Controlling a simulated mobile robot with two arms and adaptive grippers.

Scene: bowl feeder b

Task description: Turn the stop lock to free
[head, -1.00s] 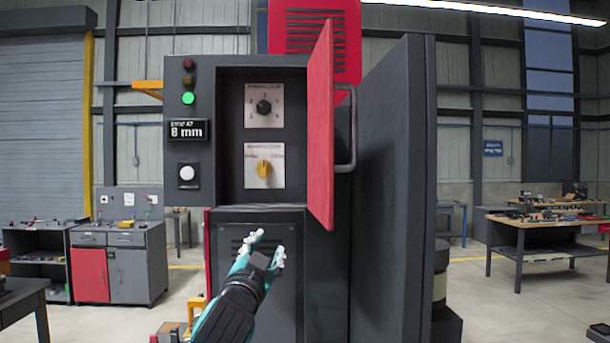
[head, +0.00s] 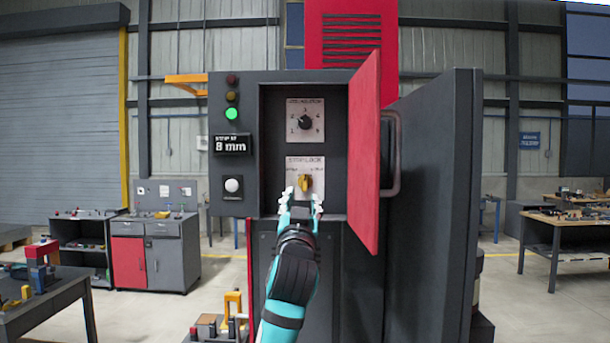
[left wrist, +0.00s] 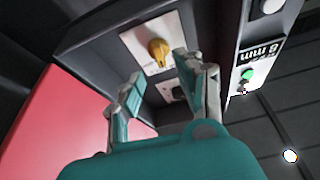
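The stop lock is a yellow knob (head: 305,182) on a pale plate in the lower part of the machine's open recess. It also shows in the left wrist view (left wrist: 158,52), just beyond my fingers. My left gripper (head: 302,192) is open, with its fingertips in front of and slightly below the knob. In the left wrist view its two fingers (left wrist: 158,75) stand apart with nothing between them, and I see no contact with the knob. The print at the plate's sides is too small to read. My right gripper is not in view.
A black selector dial (head: 305,122) sits above the stop lock. The red door (head: 365,150) stands open at the right of the recess. A display reading 8 mm (head: 232,145), a lit green lamp (head: 232,114) and a white button (head: 233,186) are on the left panel.

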